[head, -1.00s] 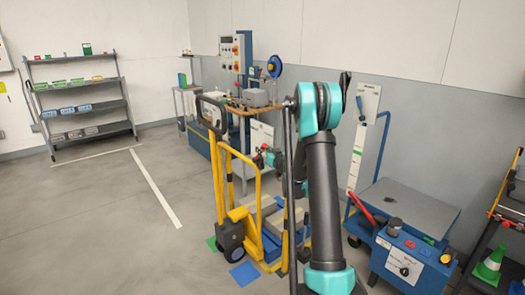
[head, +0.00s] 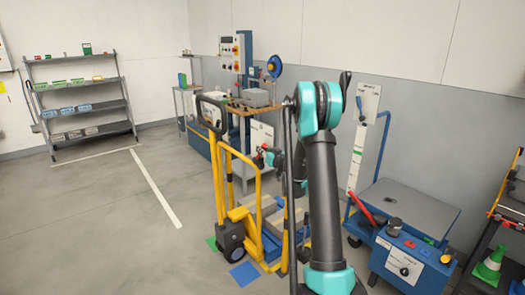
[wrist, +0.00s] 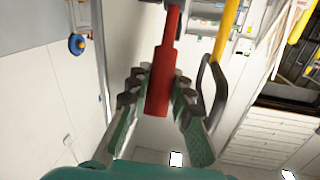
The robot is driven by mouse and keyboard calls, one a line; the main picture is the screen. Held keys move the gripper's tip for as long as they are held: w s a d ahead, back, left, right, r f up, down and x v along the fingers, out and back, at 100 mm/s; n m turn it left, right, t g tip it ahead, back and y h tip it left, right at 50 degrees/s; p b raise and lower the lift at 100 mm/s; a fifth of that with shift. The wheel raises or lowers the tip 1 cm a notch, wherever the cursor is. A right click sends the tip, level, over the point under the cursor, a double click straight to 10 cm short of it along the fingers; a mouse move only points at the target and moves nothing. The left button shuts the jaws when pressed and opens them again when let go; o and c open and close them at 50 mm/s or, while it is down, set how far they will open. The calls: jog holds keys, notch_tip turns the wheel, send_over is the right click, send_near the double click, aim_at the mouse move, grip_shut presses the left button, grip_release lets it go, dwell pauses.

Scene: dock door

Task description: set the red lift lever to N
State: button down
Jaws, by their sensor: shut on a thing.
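The red lift lever (wrist: 160,82) runs down from the top of the wrist view, with its thicker grip between the two fingers of my gripper (wrist: 157,92). My gripper is shut on that grip. In the head view my gripper (head: 268,157) is small, beside the yellow mast of the hand stacker (head: 258,205), with a little red showing at it. A yellow bar (wrist: 227,30) and a black loop handle (wrist: 218,90) are right of the lever in the wrist view. My arm hides part of the stacker. I cannot read any lever position marks, including N.
A blue lift cart (head: 405,262) with a separate red handle (head: 363,208) stands right of my arm. A workbench (head: 247,108) and control cabinet (head: 229,55) stand behind the stacker. A shelf rack (head: 90,105) is at far left. The left floor is clear.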

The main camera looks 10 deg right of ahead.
jog(key=shift+w+a+r+g+h, duration=0.25)
jog(key=shift+w+a+r+g, duration=0.1)
jog(key=shift+w+g, duration=0.35)
jog(key=shift+w+a+r+g+h, duration=0.25)
jog(key=shift+w+a+r+g, duration=0.15)
jog(key=shift+g, duration=0.4)
jog(key=shift+w+a+r+n+g+h, duration=0.1)
jog(key=shift+w+a+n+g+h, duration=0.2)
jog(key=shift+w+g, duration=0.45)
jog(key=shift+w+a+r+n+g+h, duration=0.1)
jog(key=shift+w+a+g+h, duration=0.2)
jog(key=shift+w+g+h, duration=0.35)
jog(key=c, duration=1.6)
grip_release()
jog(key=shift+w+f, duration=0.1)
jog(key=v, duration=1.2)
jog(key=shift+d, duration=0.15)
